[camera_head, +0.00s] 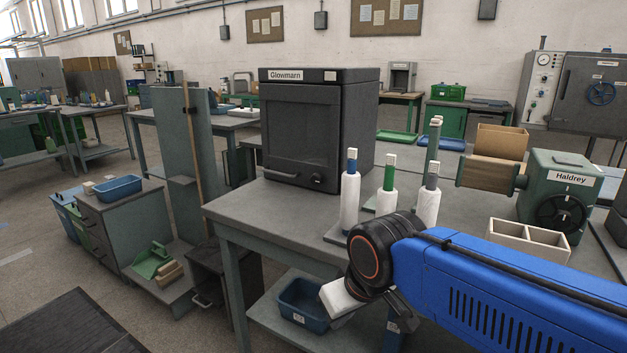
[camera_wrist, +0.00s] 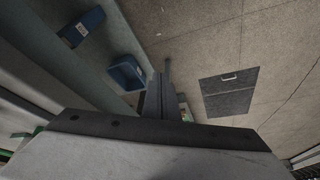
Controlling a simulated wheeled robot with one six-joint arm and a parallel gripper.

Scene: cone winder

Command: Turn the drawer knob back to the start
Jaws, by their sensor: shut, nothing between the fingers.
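A dark round knob (camera_head: 317,179) sits low on the front of the black box-shaped unit labelled Glowmarn (camera_head: 345,125), right of a horizontal bar handle (camera_head: 281,173). Its pointer is too small to read. The unit's front appears closed. My gripper is seen in the wrist view (camera_wrist: 165,85), its dark fingers together with nothing between them. It points toward the floor, apart from the knob. In the head view my wrist is in front of the table, to the right of and lower than the knob, and my fingertips are hard to make out.
The grey table (camera_head: 268,214) carries white-wrapped spindles (camera_head: 389,200), a wooden open box (camera_head: 529,240) and a green Haldrey machine (camera_head: 560,190). A blue bin (camera_head: 303,304) stands on the lower shelf. A drawer cabinet (camera_head: 120,235) stands left. Floor at the front left is partly open.

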